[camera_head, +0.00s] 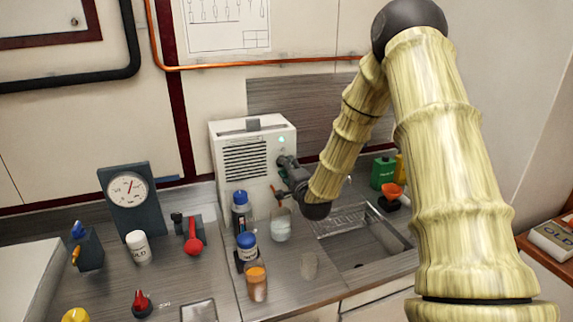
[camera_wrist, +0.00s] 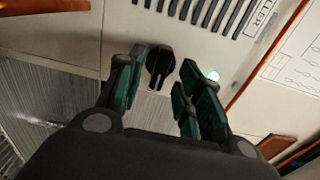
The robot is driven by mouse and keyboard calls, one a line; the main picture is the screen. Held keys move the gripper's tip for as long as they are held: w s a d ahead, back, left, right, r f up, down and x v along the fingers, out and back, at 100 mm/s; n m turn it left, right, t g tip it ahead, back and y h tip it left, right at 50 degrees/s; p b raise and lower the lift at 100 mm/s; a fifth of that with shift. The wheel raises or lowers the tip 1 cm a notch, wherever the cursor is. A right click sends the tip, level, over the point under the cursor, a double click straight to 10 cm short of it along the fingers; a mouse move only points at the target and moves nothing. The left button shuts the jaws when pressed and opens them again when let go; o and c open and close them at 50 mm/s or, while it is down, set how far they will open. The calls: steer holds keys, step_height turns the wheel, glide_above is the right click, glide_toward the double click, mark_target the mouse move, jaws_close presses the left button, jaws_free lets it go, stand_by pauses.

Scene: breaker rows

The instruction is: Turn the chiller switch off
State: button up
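The chiller is a white box (camera_head: 225,150) with a dark vent grille, standing at the back of the counter. In the wrist view its front panel (camera_wrist: 185,32) carries part of the word "CHILLER". A black rotary knob (camera_wrist: 159,62) sits on that panel, with a lit green lamp (camera_wrist: 212,76) to its right. The lamp (camera_head: 281,139) also glows in the head view. My gripper (camera_head: 284,168) is at the front of the chiller and hides the knob there. In the wrist view my gripper (camera_wrist: 163,68) is open, one finger on each side of the knob, with visible gaps.
A sink (camera_head: 372,250) with a drain rack lies to the right. A gauge (camera_head: 128,190) and a red-handled item (camera_head: 194,238) stand to the left.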

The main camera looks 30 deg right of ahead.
steer(key=shift+w+d, duration=0.1)
steer(key=shift+w, duration=0.5)
jaws_close()
